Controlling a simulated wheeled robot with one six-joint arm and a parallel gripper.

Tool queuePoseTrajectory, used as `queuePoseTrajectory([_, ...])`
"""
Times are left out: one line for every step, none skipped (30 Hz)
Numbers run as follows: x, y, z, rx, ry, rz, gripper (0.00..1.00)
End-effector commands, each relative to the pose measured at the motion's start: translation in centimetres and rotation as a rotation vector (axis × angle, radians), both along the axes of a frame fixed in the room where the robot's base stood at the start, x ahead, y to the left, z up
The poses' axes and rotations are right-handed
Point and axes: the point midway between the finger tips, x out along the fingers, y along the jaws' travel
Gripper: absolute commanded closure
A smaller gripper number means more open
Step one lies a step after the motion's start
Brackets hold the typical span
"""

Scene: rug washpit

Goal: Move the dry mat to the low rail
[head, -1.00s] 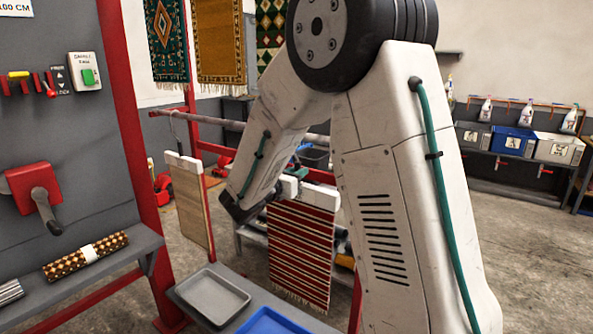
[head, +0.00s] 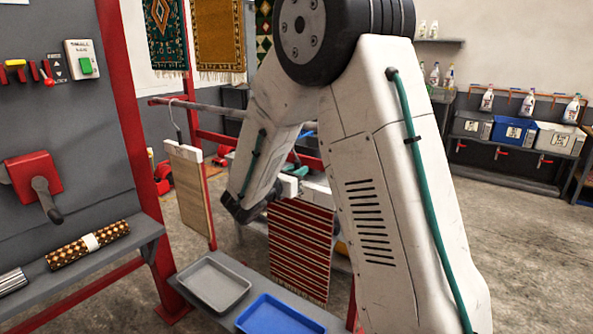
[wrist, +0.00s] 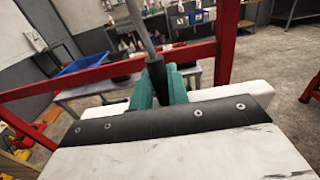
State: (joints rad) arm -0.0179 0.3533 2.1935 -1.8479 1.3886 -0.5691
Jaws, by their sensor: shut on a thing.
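A red-and-cream striped mat (head: 300,245) with a fringed lower edge hangs from a white bar (head: 289,186) in the head view, partly behind my arm. My gripper's teal fingers (wrist: 162,86) show in the wrist view, shut on the black neck of a hanger. The hanger's grey stem (wrist: 141,30) rises above, and its white bar (wrist: 238,95) spans behind the dark jaw plate. A plain beige mat (head: 187,190) hangs on a hook from a grey rail (head: 218,108) at the left. I cannot tell by sight which mat is dry.
A red frame bar (wrist: 110,78) crosses close beyond my gripper. A grey tray (head: 214,284) and a blue tray (head: 280,316) sit on a low shelf. A rolled mat (head: 87,244) lies on the left ledge. Open floor (head: 475,225) shows at the right.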

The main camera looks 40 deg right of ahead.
Motion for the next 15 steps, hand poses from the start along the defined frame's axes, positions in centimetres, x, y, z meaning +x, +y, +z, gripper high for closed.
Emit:
queuePoseTrajectory([0.01, -0.01, 0.06, -0.001, -0.001, 0.000, 1.00])
queuePoseTrajectory([0.01, 0.00, 0.06, -0.001, -0.001, 0.000, 0.75])
queuePoseTrajectory([0.01, 0.00, 0.05, -0.001, -0.001, 0.000, 0.64])
queuePoseTrajectory([0.01, 0.00, 0.05, -0.001, -0.001, 0.000, 0.58])
queuePoseTrajectory([0.01, 0.00, 0.05, -0.001, -0.001, 0.000, 0.58])
queuePoseTrajectory([0.01, 0.00, 0.04, 0.000, 0.000, 0.000, 0.58])
queuePoseTrajectory([0.01, 0.00, 0.04, 0.000, 0.000, 0.000, 0.58])
queuePoseTrajectory([0.01, 0.00, 0.04, 0.000, 0.000, 0.000, 0.58])
queuePoseTrajectory([0.01, 0.00, 0.03, 0.000, 0.000, 0.000, 0.58])
queuePoseTrajectory([0.00, 0.00, 0.03, 0.000, 0.000, 0.000, 0.58])
queuePoseTrajectory([-0.01, 0.01, -0.03, 0.001, 0.001, 0.000, 0.58])
queuePoseTrajectory([-0.02, 0.07, -0.02, 0.001, 0.000, 0.000, 0.58])
queuePoseTrajectory([-0.05, 0.17, -0.02, 0.001, 0.000, 0.000, 0.58])
queuePoseTrajectory([-0.10, 0.35, -0.01, 0.001, 0.000, 0.001, 0.58])
queuePoseTrajectory([-0.21, 0.69, -0.01, 0.001, 0.000, 0.001, 0.58])
